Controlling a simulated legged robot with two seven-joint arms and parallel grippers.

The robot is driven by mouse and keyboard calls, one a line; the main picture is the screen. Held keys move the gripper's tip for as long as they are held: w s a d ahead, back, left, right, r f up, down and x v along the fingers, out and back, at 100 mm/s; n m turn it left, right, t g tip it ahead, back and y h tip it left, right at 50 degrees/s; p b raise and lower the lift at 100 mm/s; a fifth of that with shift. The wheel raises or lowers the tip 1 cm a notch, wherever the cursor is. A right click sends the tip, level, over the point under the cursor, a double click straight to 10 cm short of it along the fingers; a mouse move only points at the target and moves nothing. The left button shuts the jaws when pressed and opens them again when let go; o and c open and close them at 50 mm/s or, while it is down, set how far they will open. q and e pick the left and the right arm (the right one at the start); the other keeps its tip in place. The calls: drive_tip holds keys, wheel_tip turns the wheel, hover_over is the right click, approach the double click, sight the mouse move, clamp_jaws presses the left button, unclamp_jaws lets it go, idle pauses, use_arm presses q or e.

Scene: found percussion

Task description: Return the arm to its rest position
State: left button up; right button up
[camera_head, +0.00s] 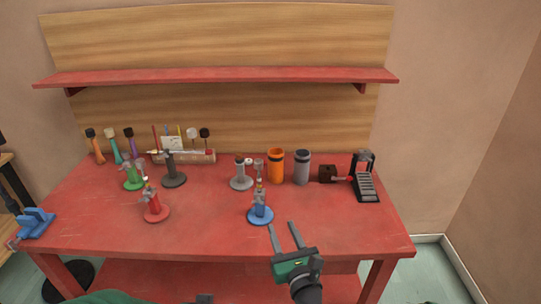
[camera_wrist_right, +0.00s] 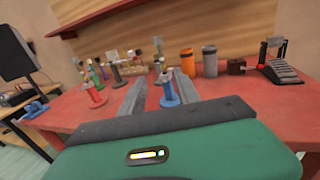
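My right gripper (camera_head: 286,238) is open and empty over the front edge of the red workbench (camera_head: 205,222), right of the middle. Its two grey fingers point toward the back of the bench, with a clear gap between them. The fingers also show in the right wrist view (camera_wrist_right: 160,97), where the blue stand (camera_wrist_right: 169,99) appears between them, farther off. In the head view the blue-based stand (camera_head: 260,214) is just beyond and left of the fingertips, apart from them. My left gripper is not in view; a green part of my own body shows at the bottom edge.
Red (camera_head: 155,213), green (camera_head: 133,181), dark (camera_head: 174,178) and grey (camera_head: 241,181) stands occupy the bench. An orange cup (camera_head: 276,167), a grey cup (camera_head: 302,168) and a black pedal (camera_head: 367,186) stand at back right. A blue vise (camera_head: 36,223) is at the left corner. The front right surface is clear.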

drive_tip(key=s+a+f+n+g+y, duration=0.5)
drive_tip(key=s+a+f+n+g, duration=0.2)
drive_tip(key=s+a+f+n, duration=0.6)
drive_tip(key=s+d+f+n+g+h, duration=0.3)
drive_tip(key=d+f+n+g, duration=0.2)
drive_tip(key=d+f+n, duration=0.4)
drive_tip(key=s+d+r+n+g+h, duration=0.1)
drive_tip(key=s+d+n+h, duration=0.2)
drive_tip(key=d, duration=0.4)
drive_tip(key=s+d+r+n+g+h, duration=0.1)
drive_tip(key=d+n+h, duration=0.1)
drive_tip(key=d+n, duration=0.4)
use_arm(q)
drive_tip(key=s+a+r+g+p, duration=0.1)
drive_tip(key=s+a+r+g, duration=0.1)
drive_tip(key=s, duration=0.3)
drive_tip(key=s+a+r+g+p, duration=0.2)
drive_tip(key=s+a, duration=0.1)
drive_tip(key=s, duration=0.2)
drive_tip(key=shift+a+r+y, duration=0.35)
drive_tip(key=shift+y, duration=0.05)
use_arm(e)
drive_tip(key=s+d+r+n+h, duration=0.1)
drive_tip(key=s+d+r+n, duration=0.1)
drive_tip(key=d+r, duration=0.5)
wheel_tip(320, 180, up, 3)
drive_tip(key=shift+s+d+r+g+h, duration=0.1)
drive_tip(key=shift+s+d+g+h, duration=0.25)
drive_tip(key=shift+s, duration=0.25)
